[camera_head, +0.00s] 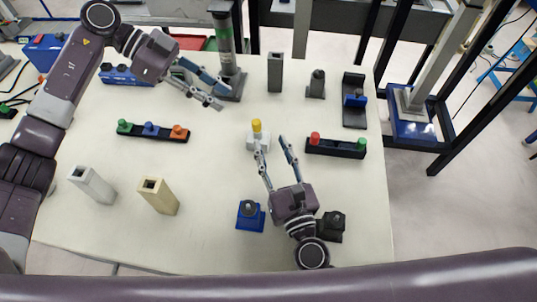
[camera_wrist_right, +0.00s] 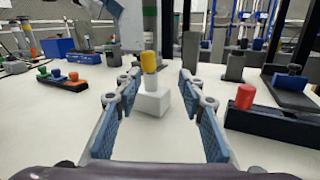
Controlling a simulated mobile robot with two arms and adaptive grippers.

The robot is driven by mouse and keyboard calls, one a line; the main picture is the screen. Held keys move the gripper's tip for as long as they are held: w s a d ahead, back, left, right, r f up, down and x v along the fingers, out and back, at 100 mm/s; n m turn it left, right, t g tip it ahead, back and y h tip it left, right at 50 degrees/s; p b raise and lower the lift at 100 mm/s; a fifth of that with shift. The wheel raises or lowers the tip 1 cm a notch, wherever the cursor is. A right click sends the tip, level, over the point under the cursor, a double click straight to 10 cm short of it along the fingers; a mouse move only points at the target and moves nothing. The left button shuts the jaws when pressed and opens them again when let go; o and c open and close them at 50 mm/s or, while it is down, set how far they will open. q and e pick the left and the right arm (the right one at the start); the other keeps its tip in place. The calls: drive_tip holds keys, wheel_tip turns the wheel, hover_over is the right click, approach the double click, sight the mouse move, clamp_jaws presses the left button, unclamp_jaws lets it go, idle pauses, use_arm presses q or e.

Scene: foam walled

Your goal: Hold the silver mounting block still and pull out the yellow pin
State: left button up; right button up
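The yellow pin (camera_head: 257,126) stands upright in the small silver mounting block (camera_head: 252,147) near the middle of the table. In the right wrist view the yellow pin (camera_wrist_right: 149,62) rises from the pale block (camera_wrist_right: 152,101), between and beyond my finger pads. My right gripper (camera_head: 271,144) is open and empty, just in front of the block; its left finger overlaps the block's edge in the head view, and contact cannot be told. My left gripper (camera_head: 222,96) is open and empty above the table, behind and left of the block.
A black holder with green, blue and orange pegs (camera_head: 152,132) lies left. Another holder with red and green pegs (camera_head: 336,148) lies right. A blue block (camera_head: 250,216) and a black block (camera_head: 331,226) flank my right wrist. A dark column (camera_head: 224,50) stands behind my left gripper.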

sight(260, 137)
drive_tip(key=shift+s+a+f+n+g+y, duration=0.2)
drive_tip(key=shift+a+f+n, duration=0.1)
drive_tip(key=shift+f, duration=0.2)
drive_tip(key=shift+s+a+f+n+g+y, duration=0.1)
drive_tip(key=shift+a+f+n+y, duration=0.15)
drive_tip(key=shift+f, duration=0.25)
drive_tip(key=x, duration=0.7)
drive_tip(key=shift+w, duration=0.35)
